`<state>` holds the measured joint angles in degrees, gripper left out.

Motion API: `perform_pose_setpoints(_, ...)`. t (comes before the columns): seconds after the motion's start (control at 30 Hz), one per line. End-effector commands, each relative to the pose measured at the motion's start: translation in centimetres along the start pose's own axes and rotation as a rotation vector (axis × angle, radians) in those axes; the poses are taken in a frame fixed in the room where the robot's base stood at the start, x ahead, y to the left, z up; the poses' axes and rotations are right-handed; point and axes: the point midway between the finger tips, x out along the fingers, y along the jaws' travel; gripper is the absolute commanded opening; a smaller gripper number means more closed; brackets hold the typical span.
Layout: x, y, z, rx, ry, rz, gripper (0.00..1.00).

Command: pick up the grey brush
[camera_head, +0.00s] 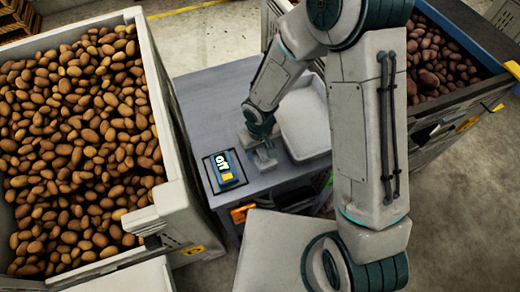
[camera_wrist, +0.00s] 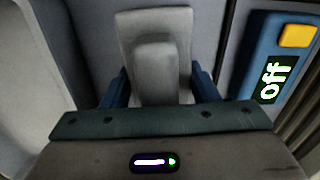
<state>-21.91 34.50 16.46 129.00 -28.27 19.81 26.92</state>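The grey brush (camera_head: 265,159) lies on the grey table, between the blue device and the pale tray. It also shows in the wrist view (camera_wrist: 155,60) as a light grey flat body with a narrower raised block along it. My gripper (camera_head: 260,142) is low over the brush. In the wrist view my gripper's blue fingers (camera_wrist: 158,88) stand wide apart, one on each side of the raised block, with small gaps beside it. The near end of the brush is hidden behind my gripper's palm.
The blue device (camera_head: 225,168) with a yellow button and "off" display sits close left. A pale tray (camera_head: 302,128) is close right. The table (camera_head: 200,95) is clear at the back left. Potato crates (camera_head: 160,80) (camera_head: 490,82) flank the table.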

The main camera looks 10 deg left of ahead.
Motion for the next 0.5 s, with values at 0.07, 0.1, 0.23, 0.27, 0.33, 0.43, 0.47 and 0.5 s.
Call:
perform_pose_setpoints(0.07, 0.0, 0.0, 0.0, 0.000, 0.001, 0.000, 0.27)
perform_pose_setpoints(0.1, 0.0, 0.0, 0.0, 0.000, 0.001, 0.000, 0.27)
perform_pose_setpoints(0.23, -0.1, 0.0, 0.0, 0.000, 0.001, 0.000, 0.27)
perform_pose_setpoints(0.27, -0.1, 0.0, 0.0, 0.000, 0.001, 0.000, 0.27)
perform_pose_setpoints(0.33, -0.2, 0.0, 0.0, 0.000, 0.001, 0.000, 0.27)
perform_pose_setpoints(0.43, -0.7, 0.0, -0.1, 0.001, 0.002, 0.000, 0.27)
perform_pose_setpoints(0.47, -1.0, 0.0, -0.1, 0.001, 0.003, 0.000, 0.27)
perform_pose_setpoints(0.5, -1.3, 0.0, -0.1, 0.001, 0.004, 0.000, 0.27)
